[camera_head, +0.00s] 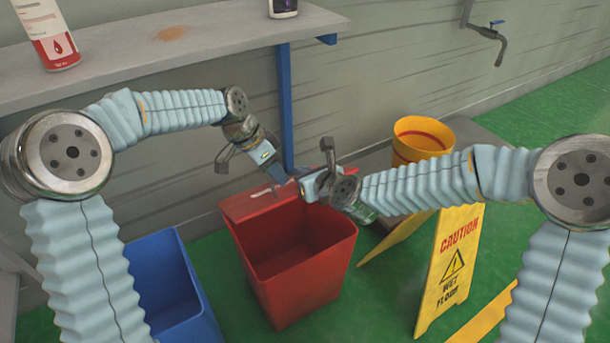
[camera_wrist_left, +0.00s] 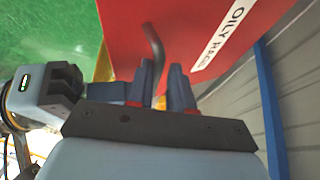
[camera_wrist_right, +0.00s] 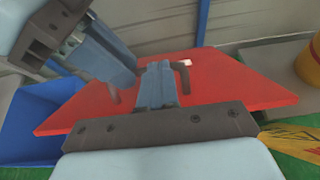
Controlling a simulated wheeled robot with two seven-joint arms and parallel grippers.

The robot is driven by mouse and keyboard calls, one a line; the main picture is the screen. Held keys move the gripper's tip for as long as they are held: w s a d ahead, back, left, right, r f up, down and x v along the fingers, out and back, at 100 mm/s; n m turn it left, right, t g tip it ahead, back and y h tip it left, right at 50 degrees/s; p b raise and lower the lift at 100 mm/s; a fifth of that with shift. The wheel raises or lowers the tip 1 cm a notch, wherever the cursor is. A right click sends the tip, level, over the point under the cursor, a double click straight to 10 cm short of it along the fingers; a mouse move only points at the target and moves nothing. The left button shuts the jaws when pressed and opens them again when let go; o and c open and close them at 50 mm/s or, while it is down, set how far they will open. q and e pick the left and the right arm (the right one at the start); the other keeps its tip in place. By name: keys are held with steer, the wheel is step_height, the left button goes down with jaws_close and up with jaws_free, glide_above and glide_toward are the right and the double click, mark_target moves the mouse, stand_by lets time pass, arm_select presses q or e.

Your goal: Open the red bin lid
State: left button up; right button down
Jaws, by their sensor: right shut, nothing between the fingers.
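The red bin (camera_head: 288,262) stands on the green floor with its top open and its inside showing. Its red lid (camera_head: 250,205) is raised at the back rim; it fills much of the right wrist view (camera_wrist_right: 235,88). In the left wrist view, a grey bent handle (camera_wrist_left: 153,45) on the lid passes between the fingers of my left gripper (camera_wrist_left: 162,85). Whether they clamp it is unclear. My right gripper (camera_wrist_right: 158,82) is shut and empty, in front of the lid and close to the left gripper. In the head view the fingertips are partly hidden.
A blue bin (camera_head: 178,290) stands left of the red one. A yellow caution sign (camera_head: 452,262) and a yellow bucket (camera_head: 422,135) are to the right. A shelf (camera_head: 120,65) with a bottle (camera_head: 48,38) runs along the wall, with a blue post (camera_head: 286,110) behind the lid.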

arm_select(q)
steer(key=shift+o, duration=1.1)
steer(key=shift+w+a+f, duration=0.25)
steer(key=shift+a+f, duration=0.25)
steer(key=shift+f, duration=0.05)
arm_select(e)
steer(key=shift+w+f, duration=0.1)
steer(key=shift+f, duration=0.1)
arm_select(q)
steer(key=shift+o, duration=0.9)
steer(key=shift+r, duration=0.15)
arm_select(e)
steer(key=shift+f, duration=0.1)
arm_select(q)
steer(key=shift+s+d+r, duration=0.15)
steer(key=shift+d, duration=0.05)
